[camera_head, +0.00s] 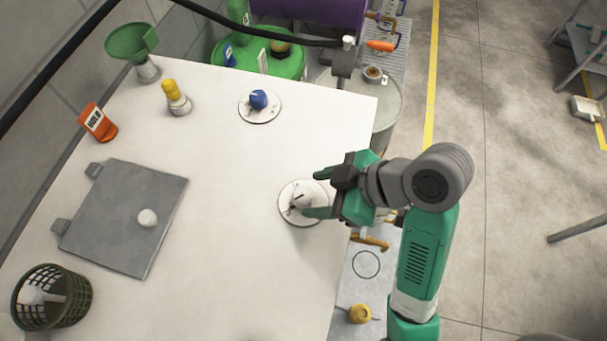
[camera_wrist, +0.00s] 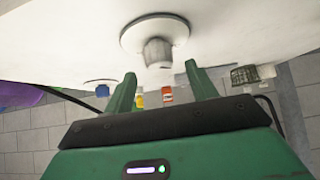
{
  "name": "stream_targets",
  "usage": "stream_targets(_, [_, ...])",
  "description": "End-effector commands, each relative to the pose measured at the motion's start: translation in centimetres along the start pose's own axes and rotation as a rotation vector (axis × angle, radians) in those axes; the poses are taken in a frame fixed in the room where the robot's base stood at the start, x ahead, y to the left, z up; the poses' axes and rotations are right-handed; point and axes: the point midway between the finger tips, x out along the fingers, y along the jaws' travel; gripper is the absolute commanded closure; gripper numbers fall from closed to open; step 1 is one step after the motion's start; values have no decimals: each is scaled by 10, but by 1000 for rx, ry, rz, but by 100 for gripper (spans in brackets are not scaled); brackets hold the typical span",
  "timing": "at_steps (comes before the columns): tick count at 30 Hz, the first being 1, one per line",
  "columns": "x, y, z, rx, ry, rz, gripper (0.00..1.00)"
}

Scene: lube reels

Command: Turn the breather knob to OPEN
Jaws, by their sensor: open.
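A white knob (camera_head: 301,199) sits on a round pale dial plate (camera_head: 287,212) near the right edge of the white panel. A small dark mark shows at its left side; I cannot read any lettering. A blue knob (camera_head: 258,99) on a similar plate (camera_head: 260,115) stands farther back; neither label can be read, so I cannot tell which is the breather knob. My gripper (camera_head: 314,194) is open at the white knob, a finger on each side in the head view. In the wrist view the white knob (camera_wrist: 157,53) lies ahead between the fingertips; contact cannot be told.
The panel between is clear.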

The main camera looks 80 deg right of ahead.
Motion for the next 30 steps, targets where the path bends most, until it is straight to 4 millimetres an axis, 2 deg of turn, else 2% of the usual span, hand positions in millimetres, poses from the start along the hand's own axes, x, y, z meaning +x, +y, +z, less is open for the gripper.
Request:
stream_targets(1, [14,-1,6,-8,0,-3,43])
stream_targets(3, [23,-1,5,-8,1,-2,43])
stream_targets(9, [39,1,3,-4,6,3,43])
stream_targets(15, [46,0,1,-3,2,1,43])
stream_targets(24, [45,0,-1,0,1,0,43])
stream_targets(26, [45,0,-1,0,1,0,53])
stream_targets(30, [45,0,-1,-1,1,0,80])
